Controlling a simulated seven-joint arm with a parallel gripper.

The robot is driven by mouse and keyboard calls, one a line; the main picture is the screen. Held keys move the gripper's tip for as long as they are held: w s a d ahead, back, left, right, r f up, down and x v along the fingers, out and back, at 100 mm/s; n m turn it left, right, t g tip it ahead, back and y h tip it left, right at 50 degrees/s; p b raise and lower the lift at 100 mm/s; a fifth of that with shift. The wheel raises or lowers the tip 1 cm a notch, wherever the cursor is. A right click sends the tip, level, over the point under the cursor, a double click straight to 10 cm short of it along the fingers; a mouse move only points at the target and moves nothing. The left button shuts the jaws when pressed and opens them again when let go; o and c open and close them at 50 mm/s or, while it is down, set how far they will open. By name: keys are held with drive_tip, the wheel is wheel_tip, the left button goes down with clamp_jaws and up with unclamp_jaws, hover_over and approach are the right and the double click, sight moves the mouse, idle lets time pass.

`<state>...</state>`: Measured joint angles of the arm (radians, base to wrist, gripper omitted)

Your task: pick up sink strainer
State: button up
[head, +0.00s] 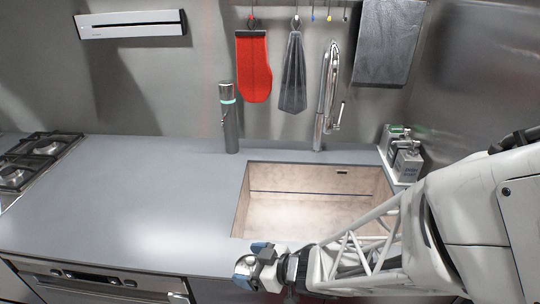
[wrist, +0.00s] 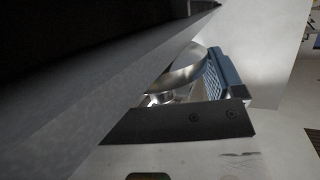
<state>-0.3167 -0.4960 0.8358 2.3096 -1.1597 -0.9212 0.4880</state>
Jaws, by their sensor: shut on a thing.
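The sink strainer (wrist: 182,70) shows in the wrist view as a shiny, curved metal piece against the blue ribbed finger pad of my gripper (wrist: 205,78). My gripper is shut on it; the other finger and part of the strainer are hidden. In the head view my gripper (head: 254,264) is at the counter's front edge, just below the sink's front left corner.
A dark edge (wrist: 100,95) fills the wrist view's upper left, close to the strainer. The beige sink (head: 310,212) is behind my gripper. A bottle (head: 229,120), faucet (head: 322,110) and soap dispensers (head: 406,160) stand farther back. The grey counter (head: 120,210) is clear at left.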

sight(250, 260)
drive_tip(key=shift+r, duration=0.75)
wheel_tip(250, 260, up, 2)
drive_tip(key=s+d+r, duration=0.1)
drive_tip(key=s+d, duration=0.7)
drive_tip(key=s, duration=0.5)
drive_tip(key=shift+d+r, duration=0.25)
drive_tip(key=shift+d, duration=0.05)
drive_tip(key=shift+s+d, duration=0.1)
drive_tip(key=shift+s, duration=0.1)
idle(0.7)
drive_tip(key=w+r+m+t+h, duration=0.3)
drive_tip(key=w+m+t, duration=0.1)
drive_tip(key=w, duration=1.3)
drive_tip(key=shift+a+m+t, duration=0.4)
drive_tip(key=shift+a+m, duration=0.05)
drive_tip(key=shift+m, duration=0.05)
